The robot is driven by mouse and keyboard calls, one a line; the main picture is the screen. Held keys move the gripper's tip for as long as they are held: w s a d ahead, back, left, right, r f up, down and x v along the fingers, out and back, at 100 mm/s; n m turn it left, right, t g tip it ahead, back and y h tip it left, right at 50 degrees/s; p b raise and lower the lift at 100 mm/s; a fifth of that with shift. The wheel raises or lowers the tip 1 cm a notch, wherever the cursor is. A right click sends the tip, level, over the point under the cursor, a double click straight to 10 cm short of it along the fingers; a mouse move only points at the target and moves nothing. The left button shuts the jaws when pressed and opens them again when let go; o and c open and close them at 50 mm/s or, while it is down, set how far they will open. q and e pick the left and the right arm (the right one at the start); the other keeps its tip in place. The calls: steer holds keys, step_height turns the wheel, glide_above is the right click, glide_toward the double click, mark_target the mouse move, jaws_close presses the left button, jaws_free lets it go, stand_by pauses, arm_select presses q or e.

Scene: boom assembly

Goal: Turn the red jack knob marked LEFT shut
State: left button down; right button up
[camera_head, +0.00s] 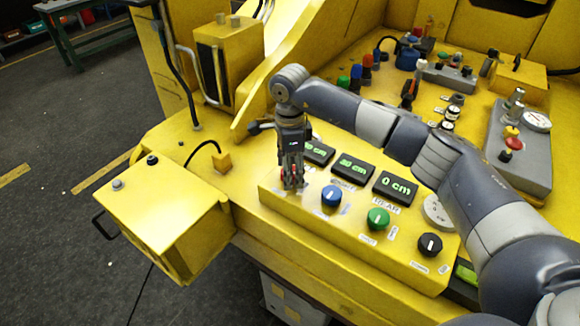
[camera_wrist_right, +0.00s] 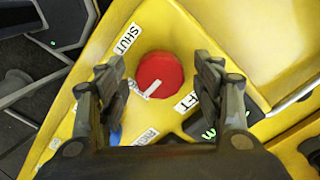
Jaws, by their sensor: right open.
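The red jack knob (camera_wrist_right: 160,70) sits on the yellow control panel (camera_head: 400,262). In the right wrist view its white pointer line points toward the lower left. The SHUT label (camera_wrist_right: 127,38) is to its upper left, and a partly hidden label ending in "FT" (camera_wrist_right: 225,110) is to its lower right. My right gripper (camera_wrist_right: 160,64) is open, with one finger on each side of the knob in that view. I cannot tell whether the fingers touch it. In the head view my right gripper (camera_head: 292,184) points down and mostly hides the knob. My left gripper is not in view.
The blue knob (camera_head: 331,196), green knob (camera_head: 378,219) and black knob (camera_head: 430,244) sit along the panel to the right. Green displays (camera_head: 353,166) stand behind them. A yellow box (camera_head: 165,215) is at the left. My right arm passes over the panel's right side.

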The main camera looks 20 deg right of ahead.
steer(key=c, duration=1.1)
steer(key=m+b, duration=0.2)
steer(key=shift+f+m, duration=0.1)
steer(key=shift+m, duration=0.3)
steer(key=m+b, duration=0.3)
steer(key=m, duration=0.2)
steer(key=shift+m, duration=0.3)
steer(key=m+b, duration=0.2)
steer(key=m, duration=0.3)
steer(key=shift+m+b, duration=0.7)
steer(key=shift+m, duration=1.6)
